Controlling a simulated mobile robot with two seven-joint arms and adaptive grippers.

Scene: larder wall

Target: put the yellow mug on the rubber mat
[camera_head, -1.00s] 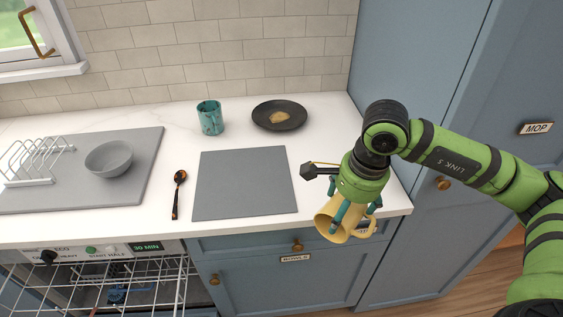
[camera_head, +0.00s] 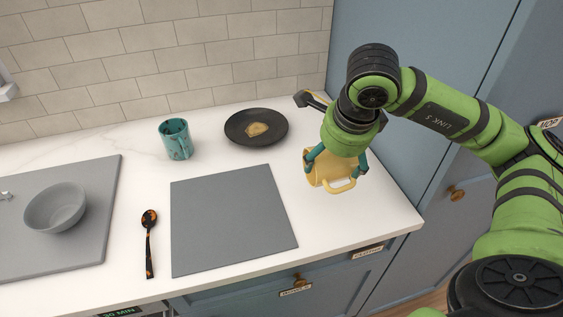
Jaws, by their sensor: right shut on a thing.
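The yellow mug (camera_head: 328,177) is in my right gripper (camera_head: 336,164), whose teal fingers are shut on it from above, one on each side. Its handle points down and toward the front right. The mug shows over the white counter, to the right of the flat grey rubber mat (camera_head: 232,221) and apart from it; I cannot tell how high it is. The mat is bare. My left gripper is not in view.
A grey bowl (camera_head: 55,208) sits on another grey mat (camera_head: 92,244). A tall blue cabinet (camera_head: 400,40) bounds the right.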

